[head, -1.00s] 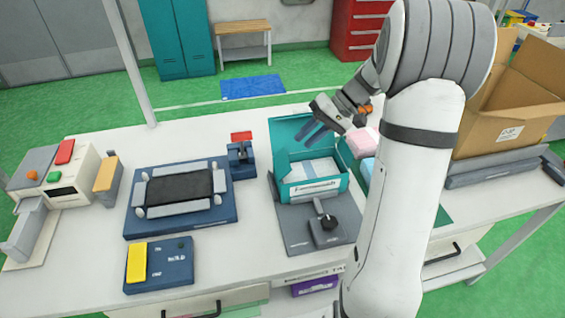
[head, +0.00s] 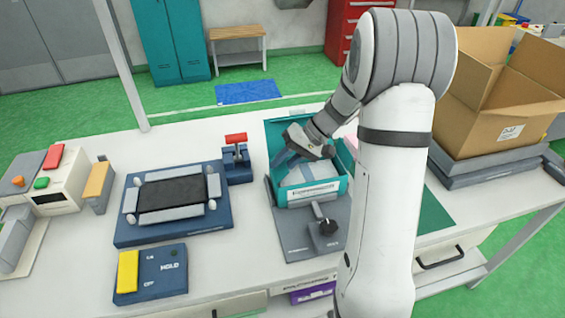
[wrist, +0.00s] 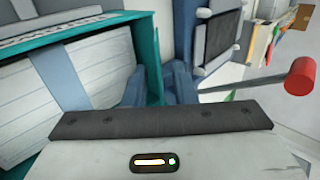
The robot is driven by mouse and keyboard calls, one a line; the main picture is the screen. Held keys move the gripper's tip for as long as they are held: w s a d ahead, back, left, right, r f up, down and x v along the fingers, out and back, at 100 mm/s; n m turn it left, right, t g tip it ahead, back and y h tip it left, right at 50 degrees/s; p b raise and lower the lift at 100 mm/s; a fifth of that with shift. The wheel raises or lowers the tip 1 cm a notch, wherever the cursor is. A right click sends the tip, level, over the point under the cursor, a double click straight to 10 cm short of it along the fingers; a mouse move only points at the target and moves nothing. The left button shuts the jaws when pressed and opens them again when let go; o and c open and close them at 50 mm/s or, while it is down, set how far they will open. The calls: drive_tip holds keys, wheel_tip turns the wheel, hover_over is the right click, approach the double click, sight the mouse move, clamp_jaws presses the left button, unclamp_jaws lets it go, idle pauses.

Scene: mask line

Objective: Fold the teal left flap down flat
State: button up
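The teal box (head: 318,187) sits on a grey fixture (head: 305,238) with its teal lid panel (head: 279,132) standing up at the back. White contents with a blue band (wrist: 95,75) show inside it in the wrist view. My gripper (head: 281,158) is low at the box's left rear side, with its dark blue fingers apart and nothing clearly held. In the wrist view (wrist: 155,88) the teal left flap (wrist: 153,60) shows as a narrow upright strip between the fingers. I cannot tell whether they touch it. My wrist hides part of the box's rear.
A navy plate with a black pad (head: 170,193) and a red-handled press (head: 236,155) stand to the left. A yellow-buttoned box (head: 160,270) is nearer the front. An open cardboard carton (head: 495,130) stands at right. Bare white table lies left of the fixture.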

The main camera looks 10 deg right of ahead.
clamp_jaws()
drive_tip(key=shift+f, duration=0.15)
drive_tip(key=shift+d+f+y+b, duration=0.2)
drive_tip(key=shift+f+y+b, duration=0.4)
drive_tip(key=shift+b, duration=0.6)
drive_tip(key=shift+d+r+y+b, duration=0.1)
drive_tip(key=shift+d+y+b, duration=0.1)
drive_tip(key=shift+y+b, duration=0.65)
drive_tip(key=shift+r, duration=0.15)
drive_tip(key=shift+c, duration=2.4)
unclamp_jaws()
drive_tip(key=o, duration=0.5)
